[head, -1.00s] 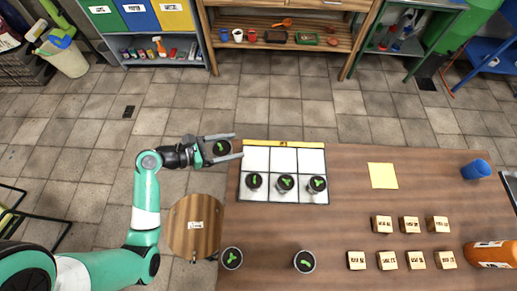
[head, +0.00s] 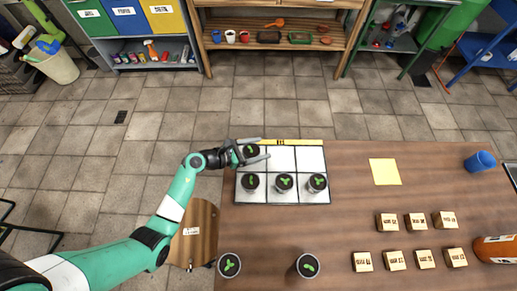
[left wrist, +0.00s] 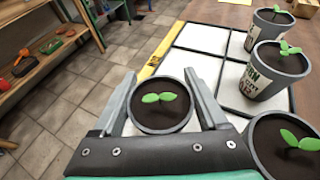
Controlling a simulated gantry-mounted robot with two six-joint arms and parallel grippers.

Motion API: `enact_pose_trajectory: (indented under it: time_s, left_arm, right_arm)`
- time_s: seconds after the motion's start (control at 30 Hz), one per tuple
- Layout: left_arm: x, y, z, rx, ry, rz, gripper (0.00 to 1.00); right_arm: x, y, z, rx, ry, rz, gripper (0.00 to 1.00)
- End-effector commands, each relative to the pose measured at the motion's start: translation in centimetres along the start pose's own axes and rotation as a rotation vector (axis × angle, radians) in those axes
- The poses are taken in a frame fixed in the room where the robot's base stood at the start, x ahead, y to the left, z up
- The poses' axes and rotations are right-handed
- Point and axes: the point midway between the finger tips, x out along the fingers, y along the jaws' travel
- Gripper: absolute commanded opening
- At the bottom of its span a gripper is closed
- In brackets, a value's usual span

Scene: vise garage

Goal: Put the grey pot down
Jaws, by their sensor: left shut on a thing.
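My left gripper (head: 264,149) is shut on a grey pot (head: 250,151) with dark soil and a green seedling. The held pot is over the back-left cell of the white gridded mat (head: 311,158). In the left wrist view the pot (left wrist: 161,103) sits upright between the two fingers. Whether its base touches the mat is hidden. Similar potted seedlings stand in the front row: left (head: 250,182), middle (head: 284,183) and right (head: 317,183). The back-middle and back-right cells are empty. My right gripper is not in view.
Two more pots stand near the table's front edge, one left (head: 229,265) and one right (head: 307,264). A yellow sheet (head: 384,172), several labelled wooden blocks (head: 415,220), a blue cup (head: 480,161) and an orange bottle (head: 495,249) lie to the right. A stool (head: 195,229) stands left.

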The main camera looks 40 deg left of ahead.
Motion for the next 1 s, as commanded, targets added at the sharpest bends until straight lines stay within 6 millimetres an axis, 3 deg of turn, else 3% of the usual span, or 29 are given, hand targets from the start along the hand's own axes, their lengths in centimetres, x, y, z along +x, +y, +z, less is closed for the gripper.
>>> enact_pose_trajectory:
  time_s: [0.27,0.3,0.4,0.73,0.87,1.0]
  left_arm:
    - [0.1,0.0,-0.2,0.0,-0.001,0.0,0.14]
    - [0.1,0.0,-0.2,0.0,-0.001,0.0,0.81]
    - [0.1,0.0,-0.1,0.0,-0.001,0.0,0.99]
    - [-0.4,0.0,0.3,0.0,-0.001,0.001,1.0]
    - [-2.6,0.1,0.3,-0.002,-0.001,0.004,1.0]
    - [-6.1,0.1,0.3,-0.003,-0.001,0.006,1.0]
  right_arm:
    - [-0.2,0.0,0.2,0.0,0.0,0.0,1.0]
    - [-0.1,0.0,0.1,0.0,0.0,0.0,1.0]
    - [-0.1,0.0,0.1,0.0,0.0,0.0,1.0]
    - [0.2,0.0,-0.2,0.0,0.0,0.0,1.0]
    - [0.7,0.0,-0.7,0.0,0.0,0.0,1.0]
    - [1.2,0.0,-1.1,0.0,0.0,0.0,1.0]
